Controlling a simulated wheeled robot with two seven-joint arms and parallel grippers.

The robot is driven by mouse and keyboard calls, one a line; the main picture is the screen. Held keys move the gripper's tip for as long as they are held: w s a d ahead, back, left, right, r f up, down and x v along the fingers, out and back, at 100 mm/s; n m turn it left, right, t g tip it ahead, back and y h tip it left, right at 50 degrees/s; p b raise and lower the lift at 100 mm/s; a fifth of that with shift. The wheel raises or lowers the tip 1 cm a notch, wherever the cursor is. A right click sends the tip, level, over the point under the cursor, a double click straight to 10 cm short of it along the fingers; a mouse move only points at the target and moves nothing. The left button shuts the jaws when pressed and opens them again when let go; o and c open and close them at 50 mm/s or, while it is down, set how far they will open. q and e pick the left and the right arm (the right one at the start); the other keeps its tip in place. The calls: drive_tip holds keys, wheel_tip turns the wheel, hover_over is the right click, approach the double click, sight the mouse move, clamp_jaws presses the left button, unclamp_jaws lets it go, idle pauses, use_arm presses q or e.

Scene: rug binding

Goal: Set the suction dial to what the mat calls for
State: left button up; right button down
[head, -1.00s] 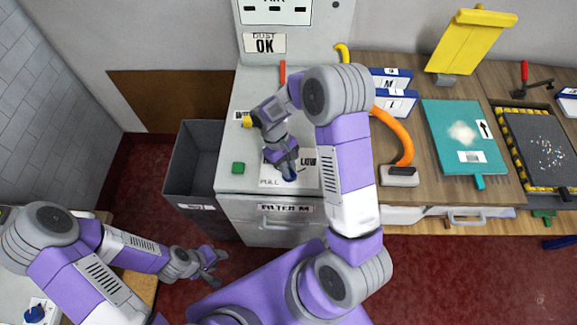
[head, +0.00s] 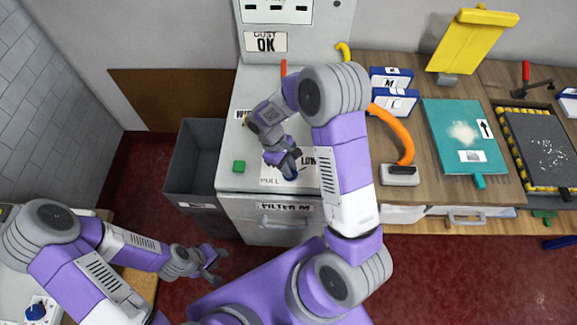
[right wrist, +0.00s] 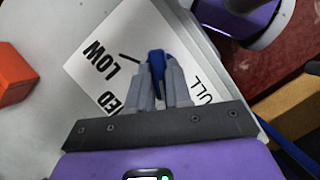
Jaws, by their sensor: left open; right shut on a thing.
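The blue suction dial (head: 290,174) stands on a white plate (head: 270,182) on top of the grey machine. My right gripper (head: 286,164) reaches down onto it. In the right wrist view its two fingers (right wrist: 163,85) are shut on the dial (right wrist: 156,60). The plate reads LOW, a partly hidden word ending in ED, and PULL. A black pointer line lies beside the dial towards LOW. The teal mat (head: 450,115) lies on the wooden bench with white powder, an arrow label and a small tag too small to read. My left gripper (head: 213,265) is open and empty above the floor.
A green block (head: 239,167) and a red-orange piece (head: 283,68) are on the machine top. An orange hose with a nozzle (head: 400,174) lies right of my right arm. An open grey bin (head: 176,170) stands left of the machine. Another blue knob (head: 37,310) is at lower left.

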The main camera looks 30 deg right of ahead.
drive_tip(key=c, duration=1)
unclamp_jaws()
drive_tip(key=shift+c, duration=0.2)
drive_tip(key=v, duration=0.7)
drive_tip(key=shift+w+r+p, duration=0.15)
drive_tip(key=shift+r+p, duration=0.15)
drive_tip(key=shift+p, duration=0.1)
